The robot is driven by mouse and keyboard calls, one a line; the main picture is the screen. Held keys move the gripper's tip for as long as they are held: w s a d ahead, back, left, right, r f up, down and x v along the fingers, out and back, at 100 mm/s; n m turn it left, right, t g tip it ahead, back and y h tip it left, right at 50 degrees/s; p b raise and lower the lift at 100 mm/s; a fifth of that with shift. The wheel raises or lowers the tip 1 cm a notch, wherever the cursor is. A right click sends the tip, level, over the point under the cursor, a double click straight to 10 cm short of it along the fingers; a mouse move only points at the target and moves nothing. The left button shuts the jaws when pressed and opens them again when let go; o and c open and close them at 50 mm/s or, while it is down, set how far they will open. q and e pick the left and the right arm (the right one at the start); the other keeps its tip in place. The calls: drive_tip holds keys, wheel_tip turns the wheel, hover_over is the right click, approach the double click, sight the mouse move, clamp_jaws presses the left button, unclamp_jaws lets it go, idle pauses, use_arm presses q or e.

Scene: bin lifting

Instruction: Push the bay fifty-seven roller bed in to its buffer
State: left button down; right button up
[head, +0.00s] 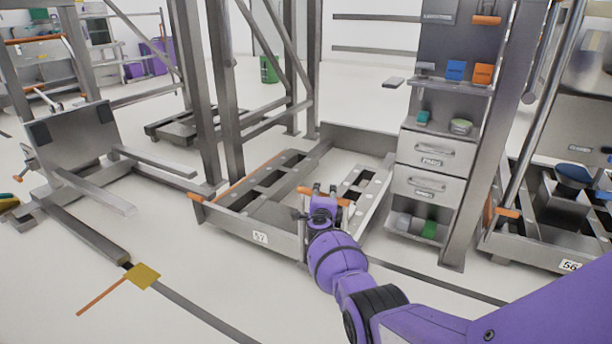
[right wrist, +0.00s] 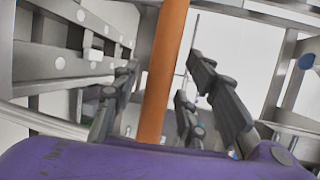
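The bay fifty-seven roller bed (head: 285,242) is a grey metal frame low on the floor, with a "57" label on its front face. It sits partly between the grey rack posts, its back end against an upright panel. My right gripper (head: 322,193) is above its front right part, at an orange bar (head: 341,202). In the right wrist view this orange bar (right wrist: 165,70) runs between the fingers of my right gripper (right wrist: 165,85). The fingers are spread, with a gap beside the bar; contact is not clear. My left gripper is not in view.
A drawer cabinet (head: 432,152) stands right of the bed, and the bay 56 bed (head: 535,257) lies farther right. A grey cart (head: 75,140) stands at left. A yellow square (head: 142,276) lies on the floor at front left. Front floor is mostly clear.

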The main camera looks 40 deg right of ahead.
drive_tip(key=shift+s+a, duration=0.15)
drive_tip(key=shift+a, duration=0.5)
drive_tip(key=v, duration=1.1)
drive_tip(key=shift+d+r, duration=0.15)
drive_tip(key=shift+d, duration=0.1)
drive_tip(key=shift+s, duration=0.2)
